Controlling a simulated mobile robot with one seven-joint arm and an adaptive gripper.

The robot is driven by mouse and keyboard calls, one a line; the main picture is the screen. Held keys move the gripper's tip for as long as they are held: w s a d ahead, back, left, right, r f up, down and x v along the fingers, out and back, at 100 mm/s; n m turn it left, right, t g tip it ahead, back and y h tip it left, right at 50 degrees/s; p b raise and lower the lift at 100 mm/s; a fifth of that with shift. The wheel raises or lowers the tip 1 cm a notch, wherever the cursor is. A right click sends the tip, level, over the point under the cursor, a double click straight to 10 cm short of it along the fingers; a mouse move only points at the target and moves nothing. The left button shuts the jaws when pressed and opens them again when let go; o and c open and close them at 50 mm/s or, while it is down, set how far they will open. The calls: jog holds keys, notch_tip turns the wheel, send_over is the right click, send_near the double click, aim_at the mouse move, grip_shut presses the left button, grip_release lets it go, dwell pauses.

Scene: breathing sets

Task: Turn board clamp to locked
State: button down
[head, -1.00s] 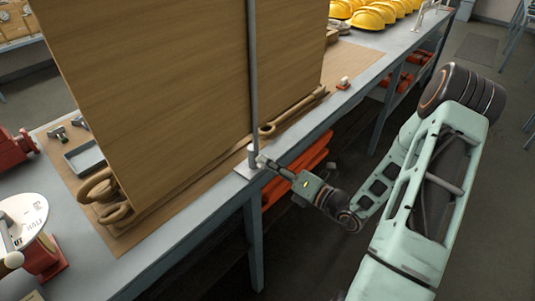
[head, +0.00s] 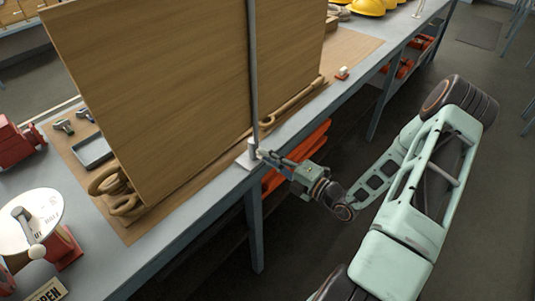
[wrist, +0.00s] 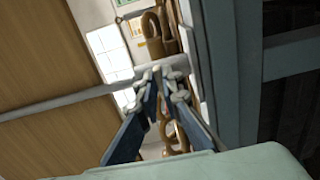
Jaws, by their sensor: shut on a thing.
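A tall wooden board (head: 180,80) stands upright on the bench. A thin grey post (head: 254,70) runs up in front of it. The post ends in a pale collar on a small plate (head: 247,158) at the bench's front edge, which I take as the board clamp. My gripper (head: 262,154) reaches this collar from the right. In the wrist view my fingertips (wrist: 158,74) are together beside the thick pale collar (wrist: 165,66) of the post. They are shut on a small part of the clamp, mostly hidden by the fingers.
A red device with a white dial (head: 45,222) and lever stands at front left, beside a grey tray (head: 93,151). Yellow helmets (head: 368,6) sit at the back. Red items (head: 300,155) fill the shelf under the bench edge.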

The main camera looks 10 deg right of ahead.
dwell(0.3)
jog(key=c, duration=2.1)
grip_release()
jog(key=v, duration=1.2)
